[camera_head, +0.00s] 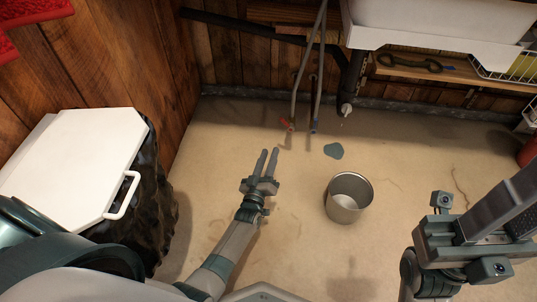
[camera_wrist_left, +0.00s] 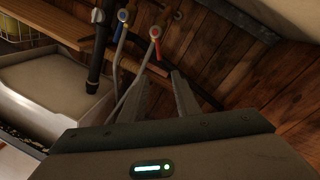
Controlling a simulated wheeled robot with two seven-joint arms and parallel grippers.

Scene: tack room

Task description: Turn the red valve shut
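The red valve (camera_head: 285,122) is a small red handle at the lower end of a grey pipe near the wooden wall. In the left wrist view the red valve (camera_wrist_left: 155,32) shows beyond my fingertips. My left gripper (camera_head: 268,152) is open and empty, with a narrow gap between its fingers. It points at the red valve but is apart from it. In the left wrist view, the two fingers of my left gripper (camera_wrist_left: 158,78) stand apart with nothing between them. My right gripper (camera_head: 465,235) is at the lower right, far from the valve; its finger opening is unclear.
A blue valve (camera_head: 314,129) hangs close to the right of the red one. A dark drain pipe (camera_head: 347,92) comes down under the white sink (camera_head: 440,18). A metal bucket (camera_head: 349,205) and a bluish puddle (camera_head: 333,151) are on the floor. A white-lidded bin (camera_head: 75,160) stands left.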

